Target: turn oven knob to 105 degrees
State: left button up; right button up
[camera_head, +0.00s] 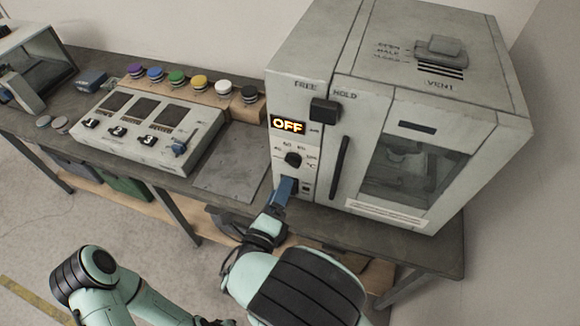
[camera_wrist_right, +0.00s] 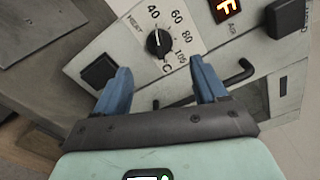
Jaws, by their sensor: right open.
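The oven (camera_head: 340,110) stands on the bench at the right of the head view. Its black round knob (camera_head: 292,160) is on the front panel, below a lit display (camera_head: 288,125) reading OFF. In the wrist view the knob (camera_wrist_right: 158,42) shows a white mark pointing up, near the 40 side of a dial with 40, 60, 80 and what looks like 105. My right gripper (camera_wrist_right: 161,66) is open, its blue fingers spread either side below the knob, apart from it. In the head view this gripper (camera_head: 285,188) is just below the knob. My left gripper is out of view.
A black FREE/HOLD block (camera_head: 324,111) and the oven's door handle (camera_head: 339,166) are right of the knob. A black square button (camera_wrist_right: 99,71) is on the panel. A control box (camera_head: 150,125) and several coloured buttons are to the left, with a bare plate (camera_head: 228,165) between.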

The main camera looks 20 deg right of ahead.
aim_at(291, 165)
jog(key=x, duration=0.8)
jog(key=shift+d, duration=0.1)
jog(key=shift+c, duration=0.4)
jog(key=c, duration=1)
